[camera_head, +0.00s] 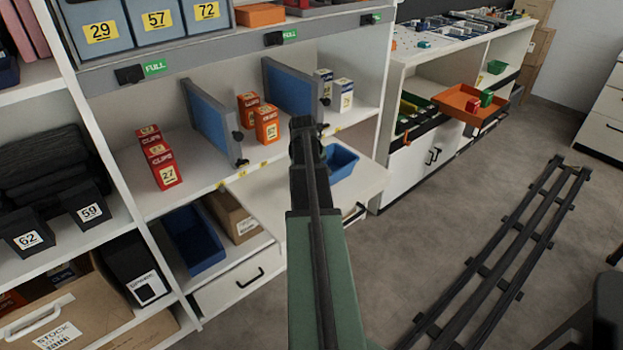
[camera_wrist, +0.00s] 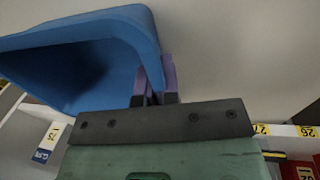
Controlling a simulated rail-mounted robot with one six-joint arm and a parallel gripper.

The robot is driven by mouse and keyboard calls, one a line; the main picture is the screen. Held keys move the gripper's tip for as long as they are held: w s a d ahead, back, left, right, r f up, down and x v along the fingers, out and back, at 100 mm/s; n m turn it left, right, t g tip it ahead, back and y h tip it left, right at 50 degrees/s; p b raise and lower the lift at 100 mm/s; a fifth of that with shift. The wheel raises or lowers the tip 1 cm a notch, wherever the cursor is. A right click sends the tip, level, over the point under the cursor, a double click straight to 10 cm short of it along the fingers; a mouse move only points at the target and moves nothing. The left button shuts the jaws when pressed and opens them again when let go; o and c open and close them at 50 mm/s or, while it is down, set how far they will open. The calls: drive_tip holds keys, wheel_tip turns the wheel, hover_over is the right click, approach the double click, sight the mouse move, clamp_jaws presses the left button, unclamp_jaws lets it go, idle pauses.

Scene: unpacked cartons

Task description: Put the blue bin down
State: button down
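The small blue bin (camera_head: 341,160) shows just right of my arm in the head view, over a white pull-out board (camera_head: 262,198). In the wrist view the blue bin (camera_wrist: 100,45) is large and close, with its open side facing the camera. My gripper (camera_wrist: 154,84) has its purple fingers on either side of the bin's right wall and looks shut on it. My arm hides the gripper and part of the bin in the head view. I cannot tell whether the bin touches the board.
Red boxes (camera_head: 157,160), orange boxes (camera_head: 262,120) and blue dividers (camera_head: 209,120) stand on the shelf behind the board. A larger blue bin (camera_head: 192,240) sits on the lower shelf. An orange tray (camera_head: 462,103) is at the right counter. The board's left part is bare.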

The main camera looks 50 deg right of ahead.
drive_tip(key=shift+f+b, duration=0.2)
drive_tip(key=shift+b, duration=0.1)
drive_tip(key=c, duration=1.4)
unclamp_jaws()
drive_tip(key=shift+r, duration=0.1)
drive_tip(key=shift+o, duration=0.2)
wheel_tip(320, 180, up, 12)
drive_tip(key=a+p, duration=0.2)
drive_tip(key=p, duration=1)
drive_tip(key=shift+w, duration=0.25)
